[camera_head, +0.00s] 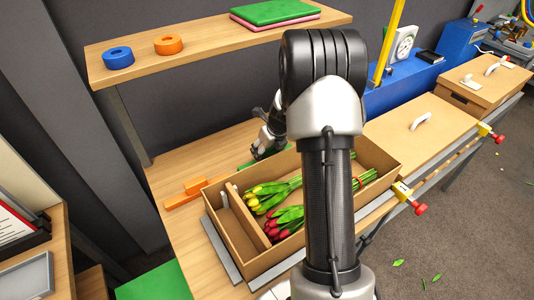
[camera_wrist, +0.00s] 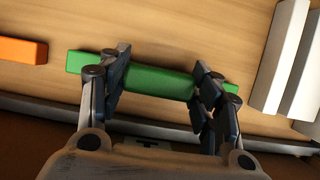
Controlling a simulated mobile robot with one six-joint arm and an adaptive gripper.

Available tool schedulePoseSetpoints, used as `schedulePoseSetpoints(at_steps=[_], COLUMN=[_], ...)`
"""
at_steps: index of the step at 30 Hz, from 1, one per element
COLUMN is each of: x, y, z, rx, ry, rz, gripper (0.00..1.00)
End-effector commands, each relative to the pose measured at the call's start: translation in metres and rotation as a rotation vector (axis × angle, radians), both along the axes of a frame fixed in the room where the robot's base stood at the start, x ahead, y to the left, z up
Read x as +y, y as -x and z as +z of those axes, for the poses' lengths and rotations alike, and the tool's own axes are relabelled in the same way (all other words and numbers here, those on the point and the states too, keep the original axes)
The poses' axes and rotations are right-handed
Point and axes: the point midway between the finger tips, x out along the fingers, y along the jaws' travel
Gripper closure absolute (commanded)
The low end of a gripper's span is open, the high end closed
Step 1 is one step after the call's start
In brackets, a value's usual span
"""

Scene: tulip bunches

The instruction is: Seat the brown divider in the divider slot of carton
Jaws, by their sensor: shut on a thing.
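The open cardboard carton (camera_head: 222,222) stands on the wooden table with tulip bunches inside. A light brown board (camera_head: 246,220), which looks like the brown divider, stands across the carton near its left end; whether it is fully down in a slot I cannot tell. My gripper (camera_head: 264,146) is behind the carton's far wall, away from this board. In the wrist view my gripper (camera_wrist: 160,80) is shut on a green bar (camera_wrist: 150,80), with both bar ends sticking out past the fingers. In the head view the carton hides part of the green bar.
Yellow tulips (camera_head: 270,196) and red tulips (camera_head: 286,222) lie right of the board. An orange piece (camera_head: 194,190) lies left of the carton. Pale blocks (camera_wrist: 287,55) show in the wrist view. A shelf (camera_head: 215,40) overhangs the table's back. My arm hides the carton's middle.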

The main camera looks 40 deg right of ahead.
Motion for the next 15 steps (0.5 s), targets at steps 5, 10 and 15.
schedulePoseSetpoints(at_steps=[5, 10, 15], x=[-0.0005, -0.0004, -0.0004], y=[-0.0008, -0.0006, -0.0006], z=[0.0017, -0.0018, -0.0015], rx=[-0.003, -0.002, -0.002], ry=[0.002, 0.001, 0.001], rz=[-0.001, 0.0, 0.0], gripper=[0.67, 0.67, 0.32])
